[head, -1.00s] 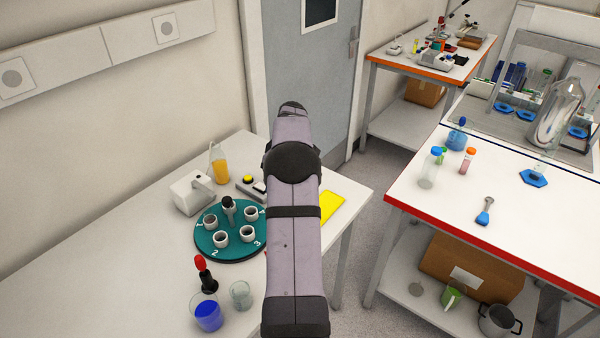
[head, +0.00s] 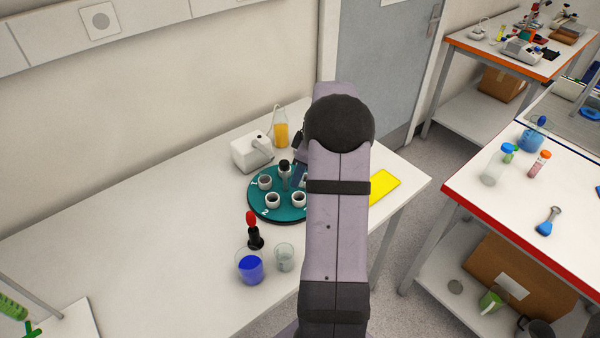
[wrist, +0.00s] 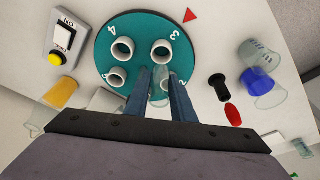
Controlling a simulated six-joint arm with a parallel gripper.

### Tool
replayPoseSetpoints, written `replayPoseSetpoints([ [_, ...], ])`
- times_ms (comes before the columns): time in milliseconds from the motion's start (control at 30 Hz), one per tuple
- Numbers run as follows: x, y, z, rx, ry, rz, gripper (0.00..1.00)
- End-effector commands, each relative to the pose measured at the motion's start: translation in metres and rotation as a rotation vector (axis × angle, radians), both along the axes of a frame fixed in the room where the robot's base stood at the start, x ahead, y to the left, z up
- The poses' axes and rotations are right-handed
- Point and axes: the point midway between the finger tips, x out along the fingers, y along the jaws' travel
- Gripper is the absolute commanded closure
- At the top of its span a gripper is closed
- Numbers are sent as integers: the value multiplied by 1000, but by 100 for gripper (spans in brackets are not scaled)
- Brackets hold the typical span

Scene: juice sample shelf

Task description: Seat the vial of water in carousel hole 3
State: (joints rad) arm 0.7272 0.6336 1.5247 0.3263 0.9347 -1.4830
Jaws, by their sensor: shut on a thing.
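The fingers partly cover the near holes. In the head view my arm hides the vial and part of the carousel. The vial's height above the holes is unclear.
A white device (head: 252,151) and an orange-filled bottle (head: 281,131) stand behind the carousel. A beaker of blue liquid (head: 250,268), a clear beaker (head: 285,258) and a red-topped dropper (head: 253,232) are in front. A yellow pad (head: 384,186) lies right.

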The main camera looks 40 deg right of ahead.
Motion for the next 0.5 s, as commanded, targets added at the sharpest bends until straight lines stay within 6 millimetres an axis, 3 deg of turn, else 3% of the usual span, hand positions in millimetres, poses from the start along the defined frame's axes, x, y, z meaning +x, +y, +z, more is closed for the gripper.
replayPoseSetpoints([
  [500,0,0,-29,1,1,-2,100],
])
